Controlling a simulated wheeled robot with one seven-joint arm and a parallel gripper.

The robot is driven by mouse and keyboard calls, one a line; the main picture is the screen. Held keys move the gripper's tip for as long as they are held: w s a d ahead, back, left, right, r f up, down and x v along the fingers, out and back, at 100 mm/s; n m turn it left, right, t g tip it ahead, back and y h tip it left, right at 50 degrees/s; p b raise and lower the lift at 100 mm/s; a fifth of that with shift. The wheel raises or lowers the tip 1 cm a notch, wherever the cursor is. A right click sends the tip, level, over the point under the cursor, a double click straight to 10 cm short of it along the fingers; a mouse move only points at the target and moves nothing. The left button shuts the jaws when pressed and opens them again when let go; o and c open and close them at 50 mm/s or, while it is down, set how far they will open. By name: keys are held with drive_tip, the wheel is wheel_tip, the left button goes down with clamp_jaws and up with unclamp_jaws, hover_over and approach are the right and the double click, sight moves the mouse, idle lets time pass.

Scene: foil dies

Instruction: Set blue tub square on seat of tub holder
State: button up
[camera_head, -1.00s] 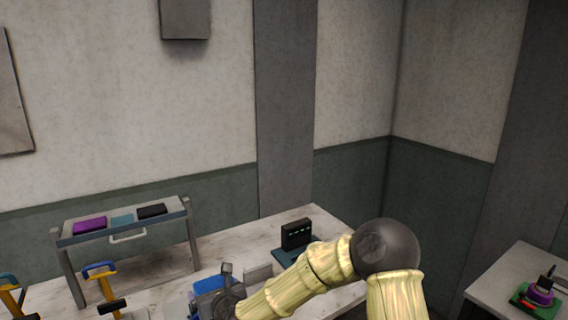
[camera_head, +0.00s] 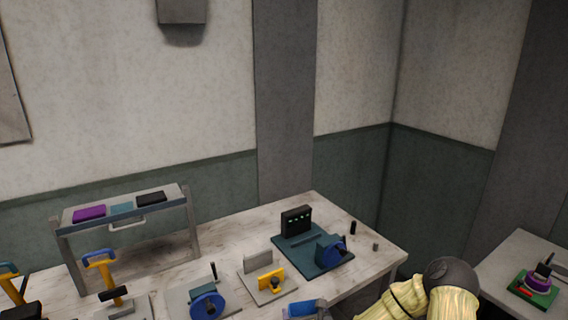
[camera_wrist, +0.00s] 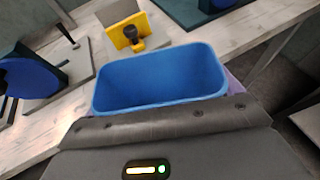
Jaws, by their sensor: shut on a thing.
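The blue tub (camera_wrist: 160,76) fills the middle of the wrist view, open side up and empty inside. My gripper (camera_wrist: 165,112) is shut on its near side; the fingertips are mostly hidden. In the head view the blue tub (camera_head: 303,307) shows at the bottom edge, partly cut off, over the front of the bench. I cannot tell for sure which fixture is the tub holder. A grey plate with a grey upright and a yellow bracket (camera_head: 269,281) stands just beyond the tub; the yellow bracket (camera_wrist: 128,28) also shows in the wrist view.
A blue wheel fixture (camera_head: 208,305) stands to the left and a dark teal station (camera_head: 305,252) to the right. A raised shelf (camera_head: 125,208) with flat blocks and yellow-handled tools (camera_head: 101,268) are farther left. A side table (camera_head: 507,262) stands at right.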

drive_tip(key=s+d+f+m+h, duration=0.25)
drive_tip(key=s+d+f, duration=0.35)
drive_tip(key=d, duration=0.4)
wheel_tip(320, 180, down, 7)
drive_tip(key=b, duration=0.7)
drive_tip(key=shift+w+a+r, duration=0.15)
drive_tip(key=shift+w+a, duration=0.05)
drive_tip(key=shift+a, duration=0.1)
drive_tip(key=s+f, duration=0.4)
drive_tip(key=f, duration=0.1)
drive_tip(key=shift+s+f, duration=0.15)
drive_tip(key=shift+f, duration=0.05)
